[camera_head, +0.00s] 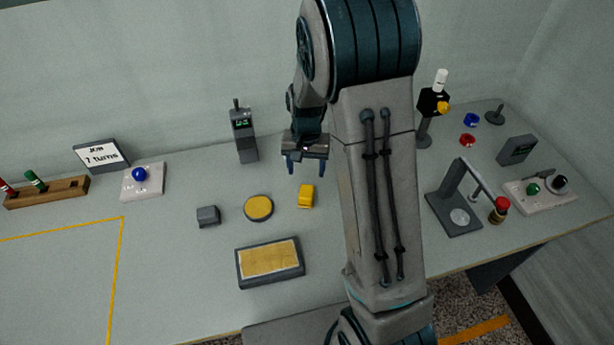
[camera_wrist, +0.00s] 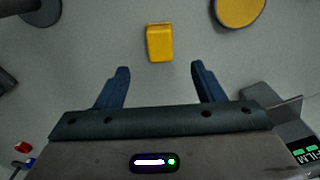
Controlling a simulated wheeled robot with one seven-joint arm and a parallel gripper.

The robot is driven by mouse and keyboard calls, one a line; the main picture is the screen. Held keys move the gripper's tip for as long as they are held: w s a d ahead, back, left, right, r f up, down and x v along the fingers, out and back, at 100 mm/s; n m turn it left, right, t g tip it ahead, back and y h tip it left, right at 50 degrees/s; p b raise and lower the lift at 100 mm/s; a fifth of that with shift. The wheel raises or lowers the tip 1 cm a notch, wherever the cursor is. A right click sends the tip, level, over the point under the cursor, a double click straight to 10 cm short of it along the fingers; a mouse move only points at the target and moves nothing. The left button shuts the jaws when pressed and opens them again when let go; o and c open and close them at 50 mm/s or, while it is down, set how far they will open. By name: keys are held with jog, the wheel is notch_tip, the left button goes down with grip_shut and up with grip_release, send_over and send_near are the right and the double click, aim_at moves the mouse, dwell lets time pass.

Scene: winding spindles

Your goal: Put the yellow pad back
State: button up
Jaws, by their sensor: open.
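A small yellow block (camera_head: 306,196), which I take for the yellow pad, lies on the table in front of my gripper (camera_head: 304,167). In the wrist view the yellow block (camera_wrist: 159,43) sits beyond the fingertips, roughly centred between them. My gripper (camera_wrist: 160,68) is open and empty, above the table and apart from the block. A round yellow-topped disc (camera_head: 258,208) lies left of the block, and also shows in the wrist view (camera_wrist: 238,8). A dark tray (camera_head: 242,278) with a yellow inner surface lies nearer the front edge.
A small grey block (camera_head: 208,216) lies left of the disc. A dark meter (camera_head: 244,138) stands behind. A stand with a black head (camera_head: 433,102) and a grey press-like fixture (camera_head: 452,212) are on the right. My arm hides part of the table's middle.

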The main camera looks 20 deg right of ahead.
jog(key=s+r+n+t, duration=0.3)
jog(key=s+r+n, duration=0.1)
jog(key=s+r, duration=1.3)
jog(key=shift+s+d+r+t, duration=0.2)
jog(key=shift+s+t, duration=0.1)
jog(key=shift+s, duration=1.75)
